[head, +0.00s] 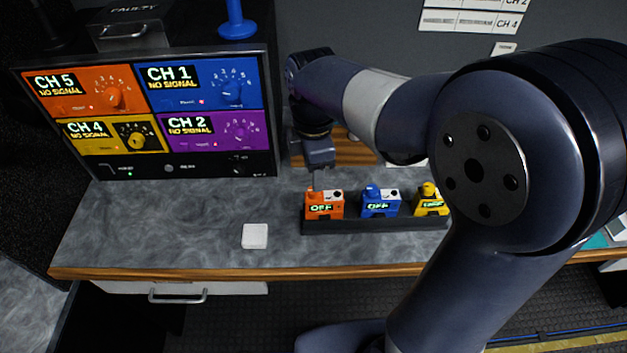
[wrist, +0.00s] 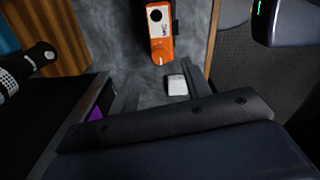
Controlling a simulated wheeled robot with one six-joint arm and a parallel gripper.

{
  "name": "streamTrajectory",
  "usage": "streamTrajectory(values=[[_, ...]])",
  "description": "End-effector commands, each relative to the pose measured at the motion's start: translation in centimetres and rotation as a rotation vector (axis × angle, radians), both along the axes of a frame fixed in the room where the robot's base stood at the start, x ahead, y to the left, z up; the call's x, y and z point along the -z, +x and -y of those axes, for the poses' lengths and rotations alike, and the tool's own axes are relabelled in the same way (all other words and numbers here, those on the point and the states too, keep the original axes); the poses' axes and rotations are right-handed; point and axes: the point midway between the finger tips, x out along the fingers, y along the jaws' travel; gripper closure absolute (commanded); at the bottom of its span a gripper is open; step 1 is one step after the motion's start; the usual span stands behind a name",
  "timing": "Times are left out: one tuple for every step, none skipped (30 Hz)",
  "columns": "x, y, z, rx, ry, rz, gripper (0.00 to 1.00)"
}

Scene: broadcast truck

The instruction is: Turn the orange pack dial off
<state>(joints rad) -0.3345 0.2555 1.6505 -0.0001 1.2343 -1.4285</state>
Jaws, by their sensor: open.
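The orange pack (head: 324,209) sits at the left end of a dark rack on the counter, and its small display reads OFF. In the wrist view the pack (wrist: 158,20) is at the top centre, with an orange dial (wrist: 161,54) carrying a pale mark at its near end. My gripper (head: 316,178) points down just behind and above the orange pack. In the wrist view its open fingers (wrist: 157,85) are apart and nothing shows held. In the head view the gripper partly hides the area behind the pack, and contact cannot be told.
The blue pack (head: 380,205) and yellow pack (head: 431,203) stand to the right on the rack (head: 375,226). A white block (head: 255,236) lies on the counter (head: 170,220). A four-panel monitor (head: 272,120) stands at left. The counter's left front is clear.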

Motion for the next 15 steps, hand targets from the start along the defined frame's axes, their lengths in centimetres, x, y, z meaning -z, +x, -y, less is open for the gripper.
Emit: streamTrajectory(values=[[-1.1, 0.1, 0.0, 0.0, 0.002, 0.005, 0.54], [-1.7, 0.1, 0.0, 0.0, 0.002, 0.004, 0.54], [-2.5, 0.1, 0.0, 0.0, 0.002, 0.004, 0.54], [-2.9, 0.1, 0.0, 0.0, 0.002, 0.004, 0.54], [-3.4, 0.0, 0.0, 0.0, 0.0, 0.002, 0.54], [-4.0, 0.1, 0.0, 0.0, 0.001, 0.003, 0.54], [-4.3, 0.1, 0.0, 0.0, 0.0, 0.002, 0.54], [-4.6, 0.0, 0.0, 0.0, 0.0, 0.001, 0.54], [-5.0, 0.0, 0.0, 0.0, 0.0, 0.002, 0.54], [-5.2, 0.0, 0.0, 0.0, 0.0, 0.001, 0.54], [-5.3, 0.0, 0.0, 0.0, 0.0, 0.0, 0.54], [-5.5, 0.0, 0.0, 0.0, 0.0, 0.0, 0.54], [-5.5, 0.0, 0.0, 0.0, 0.0, 0.0, 0.54], [-5.6, 0.0, 0.0, 0.0, 0.0, 0.0, 0.54], [-5.6, 0.0, 0.0, 0.0, 0.0, -0.001, 0.54]])
